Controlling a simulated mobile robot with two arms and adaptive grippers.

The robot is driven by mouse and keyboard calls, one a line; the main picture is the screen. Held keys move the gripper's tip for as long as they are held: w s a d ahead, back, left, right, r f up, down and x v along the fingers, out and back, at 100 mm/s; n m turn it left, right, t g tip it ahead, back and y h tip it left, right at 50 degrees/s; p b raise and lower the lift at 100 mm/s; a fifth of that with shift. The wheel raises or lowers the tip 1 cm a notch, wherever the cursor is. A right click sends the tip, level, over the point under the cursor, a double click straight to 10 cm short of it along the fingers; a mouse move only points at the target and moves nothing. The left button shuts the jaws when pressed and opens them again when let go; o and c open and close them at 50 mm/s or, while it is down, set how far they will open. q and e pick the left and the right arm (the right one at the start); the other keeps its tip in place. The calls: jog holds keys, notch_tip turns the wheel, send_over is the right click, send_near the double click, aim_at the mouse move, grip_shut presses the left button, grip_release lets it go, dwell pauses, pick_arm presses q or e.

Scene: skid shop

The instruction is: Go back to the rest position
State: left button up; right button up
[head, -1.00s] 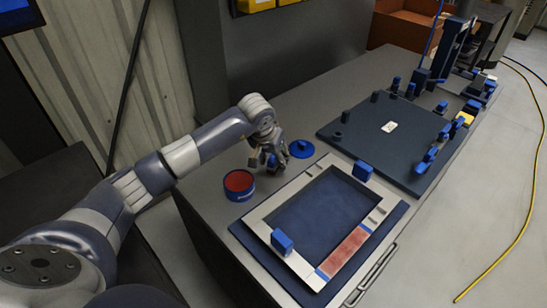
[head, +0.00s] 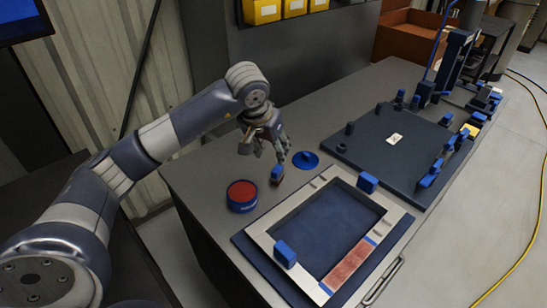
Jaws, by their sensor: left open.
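My left gripper (head: 268,150) is open and empty, above the bench near its back edge. Its fingers point down and are apart from the objects below. A small blue block (head: 277,175) stands on the bench just under it. A round blue tin with a red top (head: 242,195) stands to the left of that block. A blue lid-like disc with a knob (head: 305,160) lies to the right. My right gripper is not in the view.
A white frame with a dark blue inside (head: 325,232) lies on the bench (head: 205,175) in front, with blue blocks on its border. A dark fixture plate (head: 390,155) with several posts is behind it. Yellow bins (head: 262,10) hang on the back panel.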

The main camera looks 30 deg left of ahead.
pick_arm(q)
jog(key=shift+s+r, duration=0.15)
jog(key=shift+r, duration=0.15)
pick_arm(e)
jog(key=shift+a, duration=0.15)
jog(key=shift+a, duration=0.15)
